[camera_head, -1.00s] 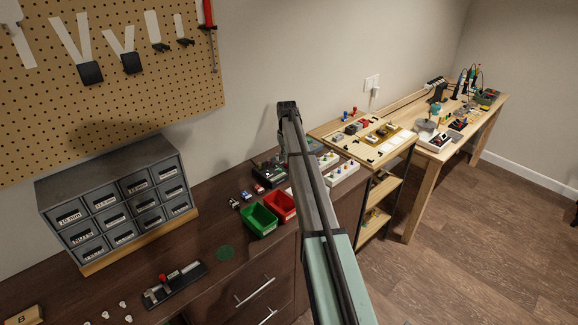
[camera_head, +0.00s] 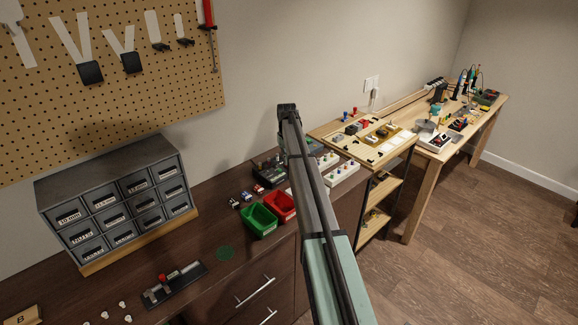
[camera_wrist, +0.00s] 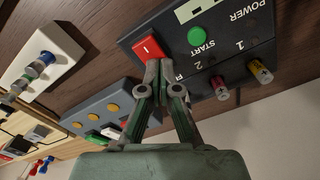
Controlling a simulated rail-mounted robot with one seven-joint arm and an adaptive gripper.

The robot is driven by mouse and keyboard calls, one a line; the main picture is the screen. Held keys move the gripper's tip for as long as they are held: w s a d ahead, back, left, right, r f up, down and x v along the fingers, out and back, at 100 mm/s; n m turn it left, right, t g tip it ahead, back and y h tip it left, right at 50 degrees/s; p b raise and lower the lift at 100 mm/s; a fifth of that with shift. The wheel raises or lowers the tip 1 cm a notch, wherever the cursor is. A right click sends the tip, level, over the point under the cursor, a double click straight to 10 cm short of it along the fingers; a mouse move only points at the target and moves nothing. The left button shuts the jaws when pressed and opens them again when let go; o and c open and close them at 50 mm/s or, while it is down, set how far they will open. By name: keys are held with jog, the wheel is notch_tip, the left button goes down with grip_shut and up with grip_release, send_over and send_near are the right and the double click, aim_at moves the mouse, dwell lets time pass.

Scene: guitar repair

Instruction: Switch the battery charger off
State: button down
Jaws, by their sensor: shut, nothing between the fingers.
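A dark box with POWER and START lettering, which looks like the battery charger, fills the upper right of the wrist view (camera_wrist: 262,48). It has a red rocker switch (camera_wrist: 147,46) marked with a white line, a green START button (camera_wrist: 197,35), and red and yellow cylindrical parts by the numbers 2 and 1. My gripper (camera_wrist: 157,66) is shut and empty, its fingertips at the switch's edge, touching or very close; I cannot tell which.
A grey box with yellow buttons (camera_wrist: 105,108) and a white box with knobs (camera_wrist: 45,58) lie beside the charger. Green (camera_head: 259,221) and red (camera_head: 281,206) bins stand in front of it in the head view. A wall rises behind the bench.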

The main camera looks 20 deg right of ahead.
jog(key=shift+r+p, duration=1.4)
jog(key=shift+r, duration=2)
